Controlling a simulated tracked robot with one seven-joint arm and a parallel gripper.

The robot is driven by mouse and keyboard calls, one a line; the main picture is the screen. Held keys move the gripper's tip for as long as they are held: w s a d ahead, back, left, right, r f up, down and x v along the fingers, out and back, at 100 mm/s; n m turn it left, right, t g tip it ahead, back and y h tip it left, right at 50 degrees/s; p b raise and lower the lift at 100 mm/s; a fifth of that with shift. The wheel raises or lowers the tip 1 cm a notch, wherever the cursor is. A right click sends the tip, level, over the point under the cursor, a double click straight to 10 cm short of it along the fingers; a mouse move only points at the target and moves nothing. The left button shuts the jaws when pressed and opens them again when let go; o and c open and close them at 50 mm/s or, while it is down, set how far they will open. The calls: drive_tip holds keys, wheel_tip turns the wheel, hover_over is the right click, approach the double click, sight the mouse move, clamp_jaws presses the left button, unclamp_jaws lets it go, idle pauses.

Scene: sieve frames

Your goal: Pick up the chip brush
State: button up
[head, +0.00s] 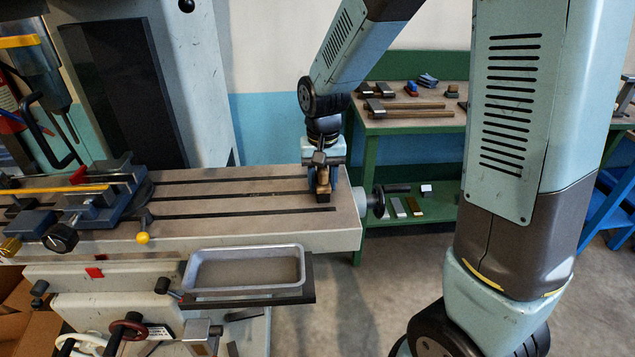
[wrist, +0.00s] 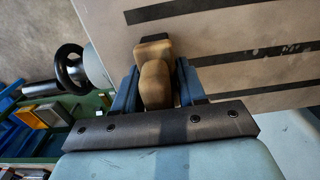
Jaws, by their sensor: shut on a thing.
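The chip brush has a light wooden handle that shows in the wrist view (wrist: 155,82). In the head view the brush (head: 323,182) is small, at the right end of the machine table (head: 235,225), with a dark lower end. My gripper (head: 324,186) points down there, its blue fingers on both sides of the wood; in the wrist view my gripper (wrist: 154,90) is shut on the handle. The bristles are mostly hidden. I cannot tell whether the brush touches the table top or is just above it.
A blue vise (head: 110,195) stands on the table's left part. A grey tray (head: 245,270) sits in front, below the table edge. A green bench (head: 420,120) with tools is behind at right. The slotted table top between vise and gripper is clear.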

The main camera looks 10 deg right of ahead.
drive_tip(key=shift+r, duration=0.1)
drive_tip(key=shift+c, duration=0.3)
drive_tip(key=shift+r, duration=0.2)
wheel_tip(320, 180, up, 3)
drive_tip(key=shift+f, duration=0.2)
drive_tip(key=s+d+r, duration=0.4)
drive_tip(key=s+r, duration=0.5)
drive_tip(key=s, duration=0.4)
drive_tip(key=shift+s+d+r, duration=0.15)
drive_tip(key=shift+d+r, duration=0.05)
drive_tip(key=shift+r, duration=0.2)
